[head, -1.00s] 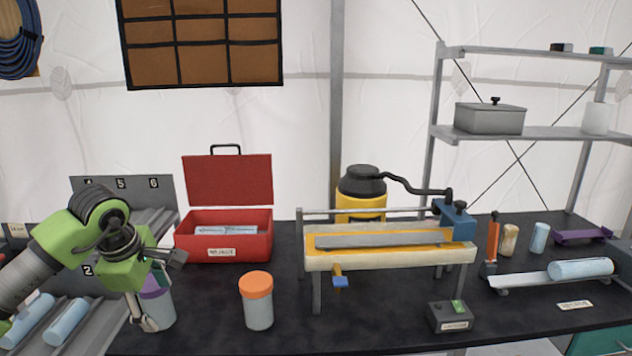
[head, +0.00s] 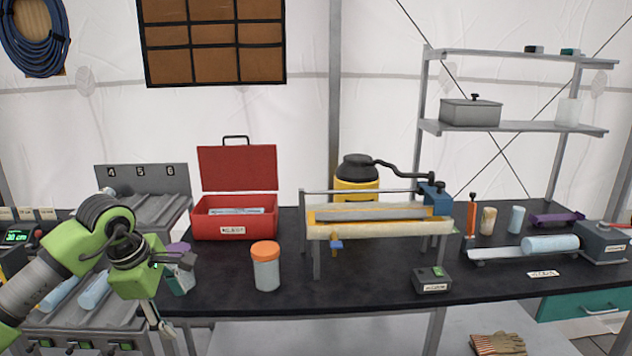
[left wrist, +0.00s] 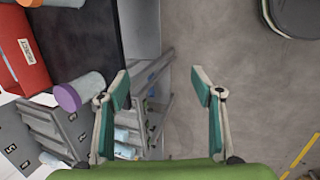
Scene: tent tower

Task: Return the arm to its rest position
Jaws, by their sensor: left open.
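My left arm (head: 50,278), grey and green, reaches in from the left of the head view. Its gripper (head: 175,292) is by the table's front left edge, in front of the purple-lidded jar (head: 180,280), which it partly hides. My right gripper is not seen.
An orange-lidded jar (head: 265,270) and an open red toolbox (head: 236,222) stand on the black table (head: 350,285). Sloped grey racks (head: 100,312) holding pale blue cylinders are beside my left arm. A yellow-trimmed trough stand (head: 380,228) fills the table's middle.

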